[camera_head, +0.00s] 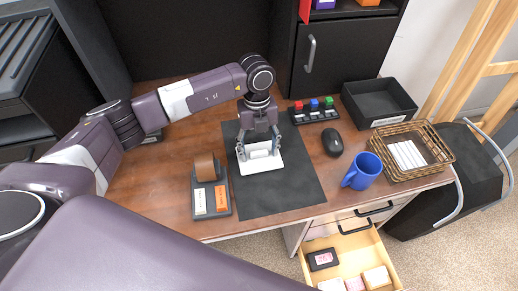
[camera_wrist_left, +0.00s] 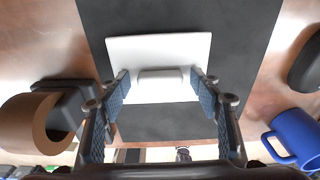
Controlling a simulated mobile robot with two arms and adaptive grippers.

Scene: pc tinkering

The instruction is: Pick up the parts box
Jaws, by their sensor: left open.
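A white, flat, box-like piece with a raised bar on top, likely the parts box (camera_head: 262,165), lies on the dark mat (camera_head: 290,190). It also shows in the left wrist view (camera_wrist_left: 190,44), where the bar lies between my fingers. My left gripper (camera_head: 261,151) points down over it, open, with one finger on each side of the bar. I see a gap between the fingers and the bar, and no grip. In the left wrist view the left gripper (camera_wrist_left: 160,80) has its blue pads apart. My right gripper is not in view.
A tape dispenser (camera_head: 205,166) stands left of the mat. A blue mug (camera_head: 363,171), a black mouse (camera_head: 332,143), a wicker basket (camera_head: 433,152) and an open black tray (camera_head: 380,98) stand to the right. An open drawer (camera_head: 352,245) juts out below the table's front edge.

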